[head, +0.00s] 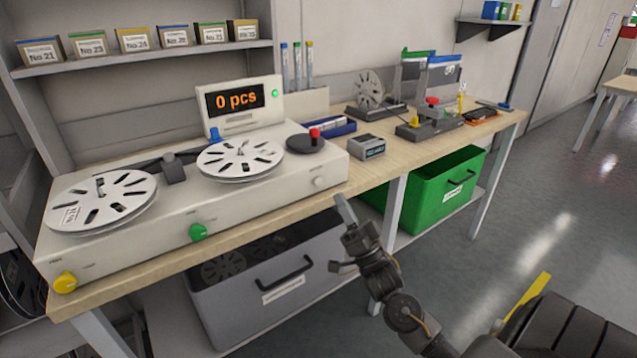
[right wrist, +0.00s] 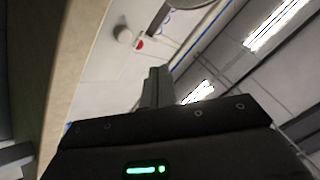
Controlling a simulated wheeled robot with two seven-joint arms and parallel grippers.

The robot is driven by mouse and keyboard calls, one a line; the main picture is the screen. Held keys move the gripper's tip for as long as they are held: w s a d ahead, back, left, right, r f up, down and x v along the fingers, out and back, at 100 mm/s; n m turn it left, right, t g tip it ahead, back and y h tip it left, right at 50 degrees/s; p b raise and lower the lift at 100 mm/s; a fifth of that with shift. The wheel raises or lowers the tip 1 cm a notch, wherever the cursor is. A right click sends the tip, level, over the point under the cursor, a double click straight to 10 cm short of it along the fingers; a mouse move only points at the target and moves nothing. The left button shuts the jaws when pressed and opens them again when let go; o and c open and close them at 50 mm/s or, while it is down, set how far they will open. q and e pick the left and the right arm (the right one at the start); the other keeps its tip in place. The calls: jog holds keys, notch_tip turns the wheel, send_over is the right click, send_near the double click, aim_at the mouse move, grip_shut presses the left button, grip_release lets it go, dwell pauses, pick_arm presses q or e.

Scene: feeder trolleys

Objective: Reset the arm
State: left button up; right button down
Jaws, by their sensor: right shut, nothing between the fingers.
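My right gripper (head: 344,208) is in front of the workbench, near the right front corner of the white reel counter (head: 262,204). Its fingers are together, point upward and hold nothing. From this angle I cannot tell whether the fingertip touches the bench edge. In the right wrist view the closed fingers (right wrist: 156,88) stand up in the middle, with the tilted white counter behind them. My left gripper is not in view.
The workbench (head: 375,172) carries the counter with two reels and a display reading "0 pcs". A grey bin (head: 318,275) and a green bin (head: 425,205) stand below the bench. The floor (head: 545,215) to the right is clear.

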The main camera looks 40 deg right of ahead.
jog(key=shift+h, duration=0.3)
